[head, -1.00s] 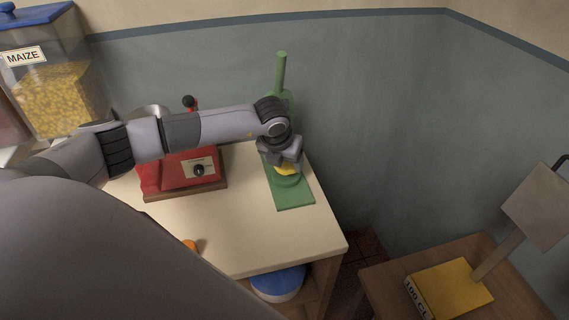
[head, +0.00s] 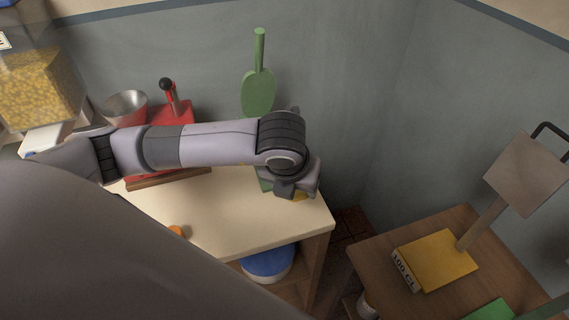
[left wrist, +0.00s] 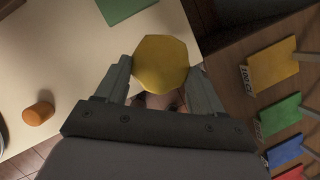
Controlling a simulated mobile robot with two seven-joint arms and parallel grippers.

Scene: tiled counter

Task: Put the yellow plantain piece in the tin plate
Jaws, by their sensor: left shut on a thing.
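The yellow plantain piece (left wrist: 160,63) is a flat, roughly eight-sided disc in the left wrist view. It lies between the two fingers of my left gripper (left wrist: 160,68), which is shut on it. In the head view my left gripper (head: 298,188) is over the right end of the counter, and only a sliver of the yellow piece (head: 299,197) shows under it. I cannot make out a tin plate in either view. My right gripper is not in view.
A green press (head: 258,92) stands behind my left arm, its base mostly hidden. A red machine (head: 177,112) is to its left. A small orange piece (head: 175,232) lies on the counter (head: 225,215). A yellow "100 CL" block (head: 437,262) is on a brown table at right.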

